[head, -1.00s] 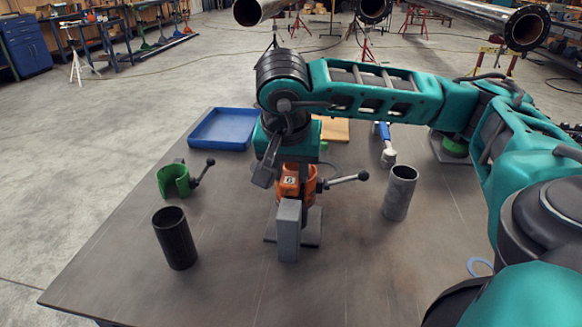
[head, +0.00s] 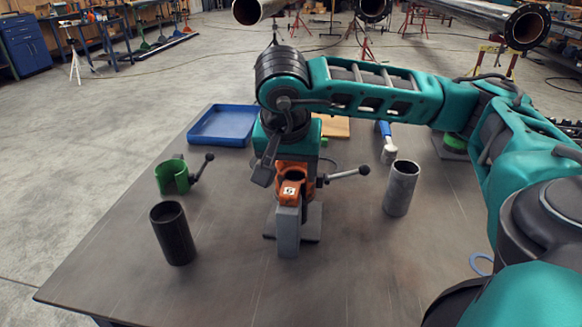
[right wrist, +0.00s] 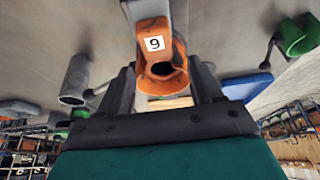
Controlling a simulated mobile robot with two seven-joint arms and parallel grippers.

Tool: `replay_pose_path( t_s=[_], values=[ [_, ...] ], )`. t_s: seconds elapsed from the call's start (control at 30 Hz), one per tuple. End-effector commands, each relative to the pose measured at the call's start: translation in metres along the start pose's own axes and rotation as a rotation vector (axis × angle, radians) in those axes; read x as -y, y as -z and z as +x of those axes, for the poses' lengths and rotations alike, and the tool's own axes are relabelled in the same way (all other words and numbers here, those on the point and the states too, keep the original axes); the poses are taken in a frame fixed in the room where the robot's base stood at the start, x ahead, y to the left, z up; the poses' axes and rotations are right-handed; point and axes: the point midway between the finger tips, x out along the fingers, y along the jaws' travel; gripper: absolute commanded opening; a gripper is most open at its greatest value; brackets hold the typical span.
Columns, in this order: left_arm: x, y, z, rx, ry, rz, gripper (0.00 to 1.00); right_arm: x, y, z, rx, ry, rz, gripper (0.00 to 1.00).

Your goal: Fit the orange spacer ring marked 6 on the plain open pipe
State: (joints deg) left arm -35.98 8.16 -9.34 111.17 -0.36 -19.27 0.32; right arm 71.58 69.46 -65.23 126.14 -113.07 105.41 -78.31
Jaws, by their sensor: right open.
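The orange spacer ring (head: 290,194) has a tab with a white label reading 6 and sits at a grey block (head: 287,232) on a dark base plate (head: 312,224). My right gripper (head: 288,172) is open and points down at the ring. In the right wrist view the ring (right wrist: 165,75) lies between the two dark fingers (right wrist: 163,88), its label upside down; finger contact is unclear. A black open pipe (head: 173,235) stands upright at left and a grey open pipe (head: 400,190) at right. I cannot tell which is the plain one. My left gripper is out of view.
A blue tray (head: 224,126) lies at the back. A blue ring (head: 481,264) lies front right. The front table is clear.

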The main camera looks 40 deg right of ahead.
Motion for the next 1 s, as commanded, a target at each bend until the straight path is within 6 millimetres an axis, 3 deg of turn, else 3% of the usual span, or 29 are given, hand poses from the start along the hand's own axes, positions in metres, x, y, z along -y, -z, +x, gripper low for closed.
replay_pose_path(
  t_s=[0.17, 0.4, 0.6, 0.8, 1.0],
  values=[
    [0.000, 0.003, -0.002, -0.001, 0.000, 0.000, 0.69, 0.001, 0.001, -0.028, -0.003, 0.006, -0.002, 0.65],
    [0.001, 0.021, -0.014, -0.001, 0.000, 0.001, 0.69, 0.001, 0.003, -0.089, -0.005, 0.006, -0.002, 0.65],
    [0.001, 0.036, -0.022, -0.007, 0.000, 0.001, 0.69, 0.001, 0.002, -0.115, -0.003, 0.004, -0.001, 0.65],
    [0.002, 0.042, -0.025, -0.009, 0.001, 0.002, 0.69, 0.000, 0.001, -0.127, -0.001, 0.002, -0.001, 0.65],
    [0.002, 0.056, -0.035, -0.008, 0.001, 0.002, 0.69, 0.000, 0.012, -0.155, -0.004, 0.004, 0.001, 0.65]
  ],
)
